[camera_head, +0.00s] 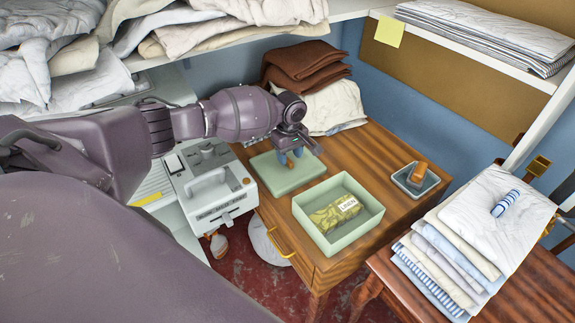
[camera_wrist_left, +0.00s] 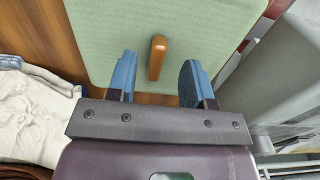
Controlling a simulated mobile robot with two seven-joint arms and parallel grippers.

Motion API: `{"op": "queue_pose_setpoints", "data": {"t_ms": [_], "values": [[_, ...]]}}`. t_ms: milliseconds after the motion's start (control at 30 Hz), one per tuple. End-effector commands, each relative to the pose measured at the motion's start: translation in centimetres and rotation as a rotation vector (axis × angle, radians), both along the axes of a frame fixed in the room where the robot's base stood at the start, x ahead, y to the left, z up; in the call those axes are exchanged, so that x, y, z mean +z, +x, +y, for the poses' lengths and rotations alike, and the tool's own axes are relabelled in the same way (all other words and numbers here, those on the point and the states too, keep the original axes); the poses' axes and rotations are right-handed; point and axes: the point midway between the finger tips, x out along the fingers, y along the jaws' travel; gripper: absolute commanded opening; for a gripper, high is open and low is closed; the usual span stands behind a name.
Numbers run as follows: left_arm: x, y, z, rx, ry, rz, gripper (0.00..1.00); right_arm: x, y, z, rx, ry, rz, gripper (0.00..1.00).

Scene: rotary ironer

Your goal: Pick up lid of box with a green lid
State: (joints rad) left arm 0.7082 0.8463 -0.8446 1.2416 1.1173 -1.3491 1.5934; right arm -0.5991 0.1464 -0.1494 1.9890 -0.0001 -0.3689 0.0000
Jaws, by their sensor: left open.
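The pale green lid (camera_head: 266,178) lies flat on the wooden cabinet top, off its box. It also fills much of the left wrist view (camera_wrist_left: 200,20), where its orange-brown wooden handle (camera_wrist_left: 157,58) shows. My left gripper (camera_head: 290,158) is open above the lid. In the left wrist view its two blue fingers (camera_wrist_left: 157,76) stand on either side of the handle with gaps on both sides, and nothing is gripped. The green box (camera_head: 372,222) stands open to the right of the lid, with a yellow-green packet labelled LINEN (camera_head: 335,213) inside.
A grey-white machine (camera_head: 212,188) with a handle stands left of the lid. Folded brown and white cloths (camera_head: 330,105) lie behind it. A small dark tray (camera_head: 408,187) holds an orange-brown object. Stacked linen (camera_head: 480,235) is at right. A shelf (camera_head: 350,8) with cloths hangs above.

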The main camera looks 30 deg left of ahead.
Motion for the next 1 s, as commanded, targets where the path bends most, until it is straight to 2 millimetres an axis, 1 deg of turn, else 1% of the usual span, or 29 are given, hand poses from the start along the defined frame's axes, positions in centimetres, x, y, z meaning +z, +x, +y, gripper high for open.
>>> {"op": "queue_pose_setpoints", "data": {"t_ms": [33,100,200,300,500,567,800,833,1000], "values": [[-1.0,0.1,-0.1,0.001,-0.001,0.001,0.47,-0.3,0.1,0.1,0.000,0.001,-0.001,0.43],[-1.9,0.1,-0.1,0.001,0.000,0.003,0.47,-0.3,0.2,0.1,0.000,0.002,-0.004,0.43],[-2.7,0.1,-0.1,0.001,-0.001,0.000,0.47,-0.4,0.4,0.2,0.000,0.006,-0.006,0.43],[-3.0,0.1,-0.1,0.000,0.000,0.000,0.47,-0.4,0.4,0.3,-0.001,0.007,-0.006,0.43],[-2.9,0.2,-0.1,0.000,0.000,-0.001,0.47,-0.5,0.1,0.3,-0.003,0.007,-0.002,0.43],[-2.9,0.2,-0.1,0.000,0.000,-0.001,0.39,-0.6,0.0,0.2,-0.003,0.007,0.001,0.43],[-2.9,0.1,-0.1,0.000,0.000,-0.001,0.02,-0.9,-0.6,0.1,-0.006,0.005,0.013,0.43],[-2.9,0.1,-0.1,0.000,0.000,-0.001,0.00,-0.9,-0.7,0.1,-0.006,0.005,0.013,0.43],[-2.9,0.2,-0.1,0.000,0.000,-0.001,0.00,-0.9,-0.6,0.0,-0.003,0.003,0.012,0.43]]}}
